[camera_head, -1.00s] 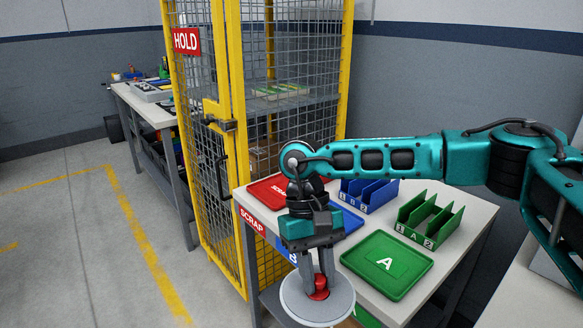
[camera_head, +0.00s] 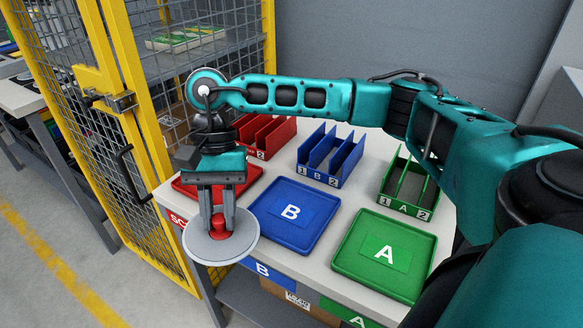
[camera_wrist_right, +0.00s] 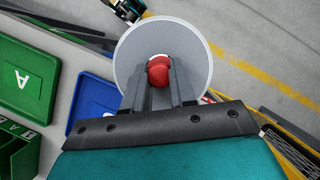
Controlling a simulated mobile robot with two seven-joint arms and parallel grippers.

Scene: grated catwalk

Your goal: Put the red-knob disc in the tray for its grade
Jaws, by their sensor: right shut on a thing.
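My right gripper (camera_head: 217,222) is shut on the red knob of a grey disc (camera_head: 240,245). The disc hangs level at the front left corner of the table, in front of the red tray. In the right wrist view the red knob (camera_wrist_right: 158,72) sits between the fingers, with the round disc (camera_wrist_right: 190,40) beyond. The red tray (camera_head: 247,180) is partly hidden behind my gripper. The blue tray marked B (camera_head: 318,213) lies in the middle, and the green tray marked A (camera_head: 417,245) lies at the right. My left gripper is not in view.
Red (camera_head: 277,138), blue (camera_head: 352,160) and green (camera_head: 391,205) slotted racks stand behind the trays. A yellow-framed mesh cage (camera_head: 135,110) stands close to the table's left side. A shelf with boxes (camera_head: 290,295) is below the tabletop.

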